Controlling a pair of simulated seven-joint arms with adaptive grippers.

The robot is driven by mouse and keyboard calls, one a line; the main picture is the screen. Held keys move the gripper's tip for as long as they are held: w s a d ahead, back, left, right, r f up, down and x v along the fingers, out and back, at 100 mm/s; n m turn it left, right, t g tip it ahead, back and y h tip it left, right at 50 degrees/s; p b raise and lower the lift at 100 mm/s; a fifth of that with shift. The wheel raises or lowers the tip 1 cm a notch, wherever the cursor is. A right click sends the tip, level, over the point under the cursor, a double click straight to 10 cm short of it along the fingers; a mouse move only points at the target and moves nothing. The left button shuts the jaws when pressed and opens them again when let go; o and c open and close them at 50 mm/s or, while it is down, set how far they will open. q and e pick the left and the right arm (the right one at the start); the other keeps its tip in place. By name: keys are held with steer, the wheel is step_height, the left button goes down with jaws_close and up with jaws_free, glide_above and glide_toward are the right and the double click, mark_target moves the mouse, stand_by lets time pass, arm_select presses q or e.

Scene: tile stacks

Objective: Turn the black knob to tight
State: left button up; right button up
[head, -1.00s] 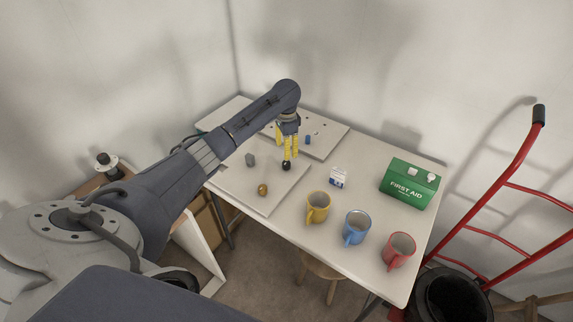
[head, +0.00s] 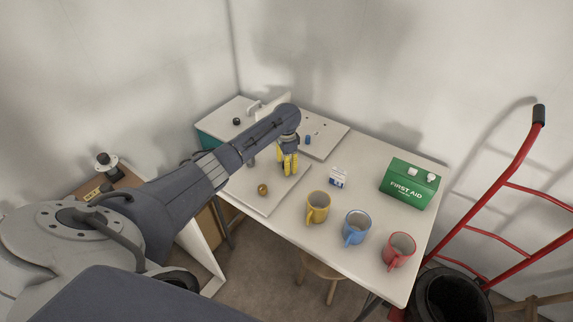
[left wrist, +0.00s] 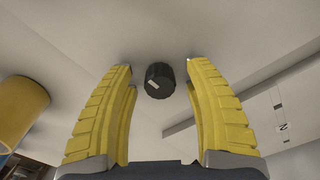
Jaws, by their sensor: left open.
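A black knob (left wrist: 159,80) with a pale pointer mark stands on a light panel in the left wrist view. It lies between and beyond the fingertips of my left gripper (left wrist: 160,64), which is open and shows a gap on both sides of the knob. In the head view my left gripper (head: 288,171) points down over the pale board (head: 268,207) and hides this knob. Another black knob (head: 236,121) shows on a teal-sided box (head: 207,141) at the back left. I cannot read a "tight" label. My right gripper is not in view.
A brass-coloured knob (head: 263,189) sits on the board's front part. A blue peg (head: 308,140) stands behind the gripper. A small white carton (head: 338,178), yellow mug (head: 318,207), blue mug (head: 356,228), red mug (head: 399,250) and green first-aid box (head: 410,184) stand to the right.

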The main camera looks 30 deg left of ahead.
arm_select(q)
jaws_close()
stand_by(0.4)
steer(key=shift+m, duration=0.5)
jaws_free()
step_height(320, 180, up, 12)
stand_by(0.7)
